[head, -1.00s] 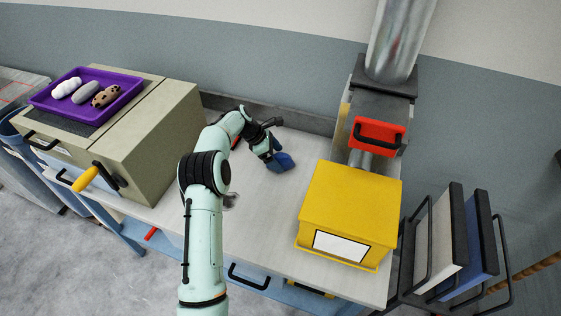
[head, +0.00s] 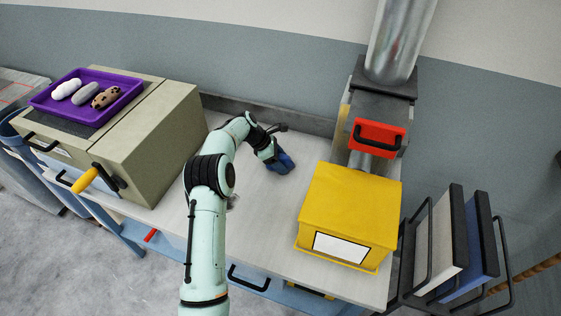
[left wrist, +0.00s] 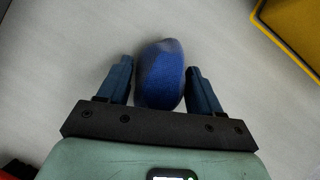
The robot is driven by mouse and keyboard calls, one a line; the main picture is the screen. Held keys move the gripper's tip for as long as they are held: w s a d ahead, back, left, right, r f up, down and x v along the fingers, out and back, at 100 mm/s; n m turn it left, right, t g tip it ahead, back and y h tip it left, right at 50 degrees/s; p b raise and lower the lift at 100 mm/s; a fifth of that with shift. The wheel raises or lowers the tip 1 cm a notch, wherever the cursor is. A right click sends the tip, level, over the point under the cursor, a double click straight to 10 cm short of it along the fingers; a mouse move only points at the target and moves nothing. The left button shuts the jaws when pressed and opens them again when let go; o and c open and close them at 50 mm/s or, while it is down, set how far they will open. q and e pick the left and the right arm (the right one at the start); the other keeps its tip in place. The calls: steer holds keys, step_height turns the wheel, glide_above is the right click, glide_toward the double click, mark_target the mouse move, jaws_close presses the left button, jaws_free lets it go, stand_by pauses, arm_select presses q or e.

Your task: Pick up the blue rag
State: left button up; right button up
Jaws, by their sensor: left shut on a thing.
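The blue rag (head: 286,161) is a small dark-blue bundle at the middle of the workbench in the head view. In the left wrist view the rag (left wrist: 160,74) sits between the two fingers of my left gripper (left wrist: 160,85). My left gripper (head: 275,160) is shut on the rag, its fingers on either side of it. The gripper hides part of the rag in the head view. Whether the rag touches the bench top is hard to tell. My right gripper is not in view.
A yellow box (head: 350,210) with a white label stands on the bench (head: 255,210) to the right. A beige machine (head: 150,140) with a purple tray (head: 120,98) stands left. Bench around the rag is clear.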

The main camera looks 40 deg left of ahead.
arm_select(q)
step_height(320, 180, up, 15)
steer(key=p, duration=0.2)
step_height(320, 180, up, 5)
glide_above(281, 155)
steer(key=shift+s+f, duration=0.1)
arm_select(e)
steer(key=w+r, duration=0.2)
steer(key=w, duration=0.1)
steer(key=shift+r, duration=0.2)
